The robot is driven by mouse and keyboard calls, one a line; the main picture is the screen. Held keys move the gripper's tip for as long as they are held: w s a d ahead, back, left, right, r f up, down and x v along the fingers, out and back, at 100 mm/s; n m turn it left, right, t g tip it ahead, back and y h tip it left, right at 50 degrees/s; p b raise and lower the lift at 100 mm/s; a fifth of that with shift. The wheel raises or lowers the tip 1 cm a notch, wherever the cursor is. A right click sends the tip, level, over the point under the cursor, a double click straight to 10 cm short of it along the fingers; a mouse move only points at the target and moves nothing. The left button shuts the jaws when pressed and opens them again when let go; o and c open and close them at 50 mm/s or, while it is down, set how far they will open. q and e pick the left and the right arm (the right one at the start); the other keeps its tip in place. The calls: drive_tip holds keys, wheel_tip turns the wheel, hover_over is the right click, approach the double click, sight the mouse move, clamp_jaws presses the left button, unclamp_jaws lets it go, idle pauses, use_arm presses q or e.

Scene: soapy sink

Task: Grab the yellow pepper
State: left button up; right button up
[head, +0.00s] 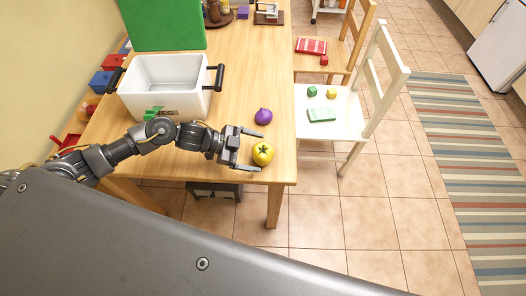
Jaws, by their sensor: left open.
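The yellow pepper (263,154), round with a dark green star-shaped top, sits on the wooden table (240,60) near its front right corner. My left gripper (255,151) is open, with one finger behind the pepper and the other in front of it. The pepper lies at the fingertips, between them or just beyond; I cannot tell whether they touch it. My right gripper is not in view.
A purple vegetable (263,116) lies just behind the pepper. A white basin (165,80) with black handles and a green board (160,22) stand at left. A white chair (345,105) with small items is at right.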

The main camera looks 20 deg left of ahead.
use_arm(q)
drive_tip(key=shift+x, duration=0.9)
drive_tip(key=c, duration=1.1)
drive_tip(key=shift+c, duration=0.2)
drive_tip(key=shift+r, duration=0.1)
